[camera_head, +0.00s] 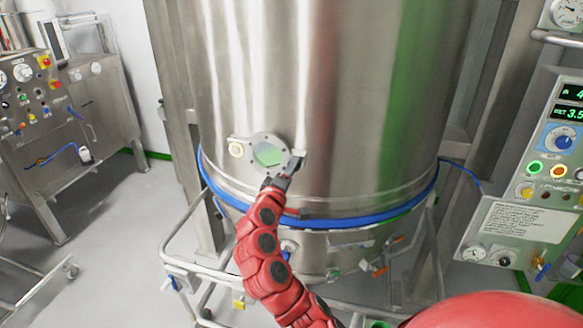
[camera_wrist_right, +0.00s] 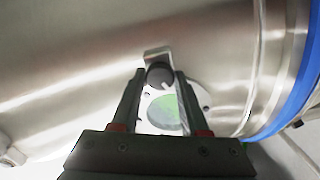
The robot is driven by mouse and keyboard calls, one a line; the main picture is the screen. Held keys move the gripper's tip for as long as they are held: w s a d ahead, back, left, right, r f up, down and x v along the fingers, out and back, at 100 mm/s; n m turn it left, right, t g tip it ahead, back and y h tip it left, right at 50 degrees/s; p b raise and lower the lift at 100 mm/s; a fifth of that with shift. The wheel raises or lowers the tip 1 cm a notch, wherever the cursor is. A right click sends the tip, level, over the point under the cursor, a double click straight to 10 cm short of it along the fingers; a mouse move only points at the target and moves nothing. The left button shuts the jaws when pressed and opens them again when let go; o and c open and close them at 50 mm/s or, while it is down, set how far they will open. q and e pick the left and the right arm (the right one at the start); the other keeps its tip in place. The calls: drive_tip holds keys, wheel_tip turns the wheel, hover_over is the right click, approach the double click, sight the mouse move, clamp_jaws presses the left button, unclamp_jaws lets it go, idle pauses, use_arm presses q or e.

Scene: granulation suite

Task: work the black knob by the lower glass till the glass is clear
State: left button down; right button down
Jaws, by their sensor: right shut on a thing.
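The lower glass (camera_head: 268,154) is a round window in a bolted metal flange on the steel vessel. It looks pale green in the head view. In the wrist view the glass (camera_wrist_right: 166,112) is part grey and part green, the green lying toward the upper right. The black knob (camera_wrist_right: 159,75) sits beside the flange, under a small metal bracket. My right gripper (camera_head: 292,168) reaches up to the right side of the glass. In the wrist view its fingers (camera_wrist_right: 159,78) are shut on the knob, one on each side. My left gripper is out of view.
A blue band (camera_head: 325,219) rings the vessel (camera_head: 310,80) below the glass. A pale round fitting (camera_head: 236,149) sits left of the flange. A control panel (camera_head: 525,200) stands at right, a steel cabinet (camera_head: 50,140) at left. Tubular rails (camera_head: 172,250) surround the base.

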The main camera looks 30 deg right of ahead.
drive_tip(key=shift+n+p, duration=0.35)
drive_tip(key=shift+n, duration=0.75)
drive_tip(key=shift+f, duration=0.1)
drive_tip(key=shift+c, duration=2)
unclamp_jaws()
drive_tip(key=b+v, duration=0.4)
drive_tip(key=v, duration=1.3)
drive_tip(key=shift+s+a+b, duration=0.15)
drive_tip(key=shift+s+b, duration=0.05)
drive_tip(key=shift+b, duration=0.2)
